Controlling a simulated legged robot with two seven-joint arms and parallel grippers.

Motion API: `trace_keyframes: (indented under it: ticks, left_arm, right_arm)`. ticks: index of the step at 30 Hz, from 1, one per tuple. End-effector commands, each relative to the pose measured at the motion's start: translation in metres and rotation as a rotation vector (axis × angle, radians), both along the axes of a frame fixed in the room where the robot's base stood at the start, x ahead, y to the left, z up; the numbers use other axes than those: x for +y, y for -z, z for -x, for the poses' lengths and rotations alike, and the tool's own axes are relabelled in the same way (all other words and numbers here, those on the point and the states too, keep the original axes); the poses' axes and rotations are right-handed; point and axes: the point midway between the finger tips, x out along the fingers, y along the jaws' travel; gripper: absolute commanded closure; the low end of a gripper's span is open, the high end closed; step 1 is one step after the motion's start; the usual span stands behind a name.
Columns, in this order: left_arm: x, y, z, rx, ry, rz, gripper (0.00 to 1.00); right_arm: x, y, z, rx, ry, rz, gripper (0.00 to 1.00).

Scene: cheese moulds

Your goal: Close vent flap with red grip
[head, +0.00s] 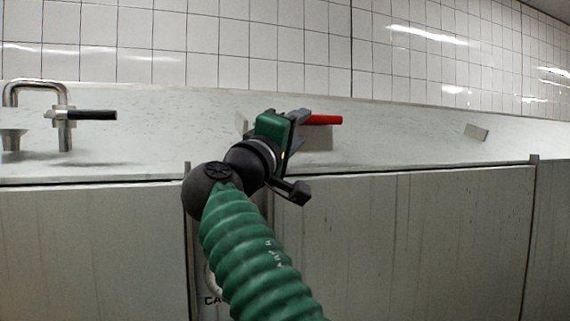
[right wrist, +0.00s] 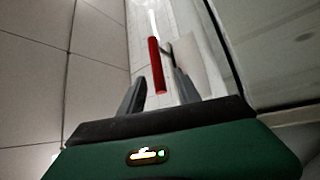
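The red grip (head: 324,120) is a short red bar sticking out to the right of my right gripper in the head view. A grey plate (head: 318,140), perhaps the vent flap, shows just below it, partly hidden behind the gripper. My right gripper (head: 301,115) is at the grip's left end. In the right wrist view, the red grip (right wrist: 155,65) appears between two dark, spread fingers (right wrist: 159,80), with a gap on either side. I see no clear contact. How the grip joins the flap is hard to make out. My left gripper is not in view.
A metal tap (head: 62,112) with a black handle (head: 92,115) stands at the left on the pale ledge (head: 400,132). A small grey block (head: 476,132) sits farther right. Tall grey panels (head: 400,230) are below, and a tiled wall (head: 230,45) is behind.

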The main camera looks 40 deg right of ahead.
Motion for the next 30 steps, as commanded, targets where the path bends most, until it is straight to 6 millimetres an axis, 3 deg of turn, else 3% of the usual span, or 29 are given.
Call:
trace_keyframes:
  ticks: [1,3,12,30]
  left_arm:
    - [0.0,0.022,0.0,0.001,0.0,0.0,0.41]
    - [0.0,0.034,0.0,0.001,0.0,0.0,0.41]
    - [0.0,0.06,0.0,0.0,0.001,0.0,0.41]
    - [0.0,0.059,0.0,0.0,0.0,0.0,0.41]
  right_arm:
    - [0.012,0.018,0.006,-0.003,-0.007,-0.003,0.6]
    - [0.028,0.026,0.014,-0.002,-0.005,-0.004,0.6]
    - [0.075,0.043,0.039,-0.001,0.002,-0.009,0.6]
    - [0.08,0.041,0.042,0.0,0.005,-0.008,0.6]
